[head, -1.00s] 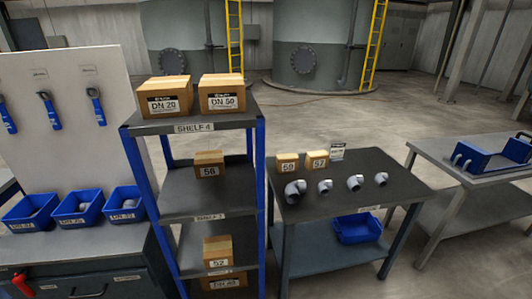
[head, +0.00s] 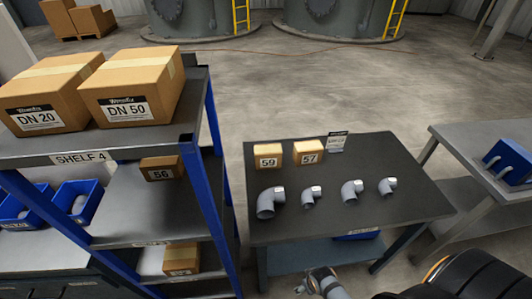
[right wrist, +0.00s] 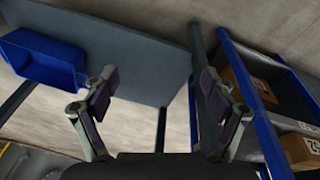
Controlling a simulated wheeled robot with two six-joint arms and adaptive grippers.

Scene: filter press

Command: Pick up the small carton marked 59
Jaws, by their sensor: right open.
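The small brown carton marked 59 (head: 268,156) stands upright at the back left of the dark table (head: 400,205) in the head view. The carton marked 57 (head: 308,153) stands just right of it, with a small gap. My right gripper (right wrist: 158,98) is open and empty in the right wrist view, its two fingers spread wide. In the head view, parts of my right arm show at the bottom edge, in front of the table and apart from the carton. The carton marked 59 is not seen in the right wrist view. My left gripper is not in view.
Several grey pipe elbows (head: 268,203) lie in a row in front of the cartons. A blue-posted shelf rack (head: 214,150) stands close left, with the carton marked 56 (head: 161,169). A blue bin (right wrist: 42,60) sits on the table's lower shelf.

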